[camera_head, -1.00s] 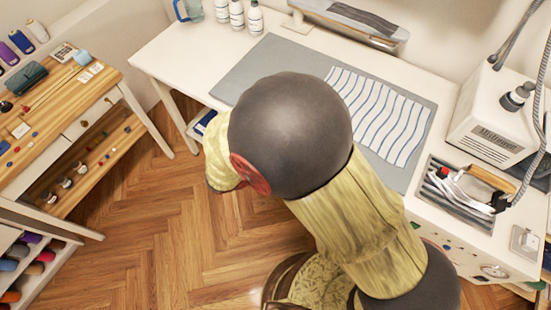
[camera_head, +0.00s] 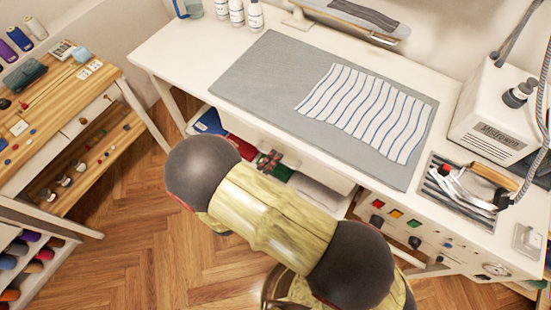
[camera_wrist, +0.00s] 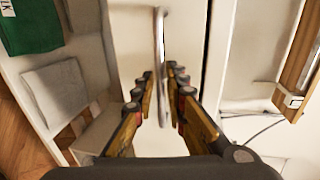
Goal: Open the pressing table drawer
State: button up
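The white pressing table (camera_head: 160,50) has a white drawer front (camera_head: 318,172) under its front edge, partly hidden by my arm in the head view. In the wrist view the pale drawer front (camera_wrist: 130,50) fills the middle, with a thin upright bar handle (camera_wrist: 159,40) on it. My gripper (camera_wrist: 158,76) has its fingers apart, one on each side of the handle. I see a gap beside the handle and cannot tell any contact. In the head view the gripper (camera_head: 269,161) shows small at the drawer front. The drawer looks shut.
Folded cloths, one of them green (camera_wrist: 28,25), lie on a shelf below the drawer. On the tabletop are a grey mat (camera_head: 265,75), striped cloth (camera_head: 370,110), iron (camera_head: 470,185) and steam unit (camera_head: 495,120). A control panel (camera_head: 400,222) is at the right.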

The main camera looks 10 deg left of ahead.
jog(key=shift+w+d+f, duration=0.15)
jog(key=shift+w+d, duration=0.1)
jog(key=shift+w, duration=0.4)
grip_shut()
jog(key=shift+s, duration=0.1)
dwell(0.3)
